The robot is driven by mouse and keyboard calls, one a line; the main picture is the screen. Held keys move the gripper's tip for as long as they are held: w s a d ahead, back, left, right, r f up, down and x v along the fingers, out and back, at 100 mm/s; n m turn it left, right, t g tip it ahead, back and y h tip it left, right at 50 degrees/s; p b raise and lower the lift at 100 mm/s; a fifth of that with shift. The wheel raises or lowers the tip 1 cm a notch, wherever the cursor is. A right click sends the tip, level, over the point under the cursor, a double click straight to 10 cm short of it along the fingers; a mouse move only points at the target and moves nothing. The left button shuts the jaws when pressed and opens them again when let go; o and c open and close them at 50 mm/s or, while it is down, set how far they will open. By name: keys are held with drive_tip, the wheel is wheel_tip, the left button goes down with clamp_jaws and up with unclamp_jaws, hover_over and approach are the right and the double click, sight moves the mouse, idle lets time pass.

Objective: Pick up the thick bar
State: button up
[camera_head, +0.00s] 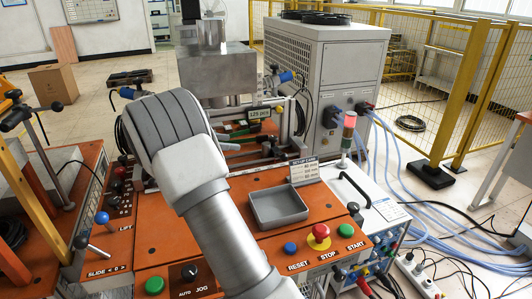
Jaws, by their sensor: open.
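I cannot make out the thick bar. My arm, with a large grey rounded joint, crosses the left middle of the view and covers part of the orange machine deck (255,185). My gripper's fingers do not show; they are hidden behind the arm or outside the picture. An empty grey tray (278,207) sits on the deck to the right of my arm. A small sign (303,171) with several lines of text stands behind the tray.
RESET, STOP and START buttons (319,237) line the front right edge. A signal light (348,132) and a large grey cabinet (325,80) stand behind. Hoses and cables (425,215) cover the floor at right.

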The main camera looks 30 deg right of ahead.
approach(263, 144)
drive_tip(key=x, duration=0.3)
drive_tip(key=shift+w+d+f, duration=0.1)
drive_tip(key=shift+d+f, duration=0.05)
drive_tip(key=shift+f, duration=0.15)
drive_tip(key=x, duration=0.4)
drive_tip(key=shift+s+d+r+b, duration=0.1)
drive_tip(key=shift+s+b, duration=0.2)
drive_tip(key=shift+d+f, duration=0.25)
drive_tip(key=shift+d, duration=0.3)
clamp_jaws()
drive_tip(key=shift+w+r, duration=0.1)
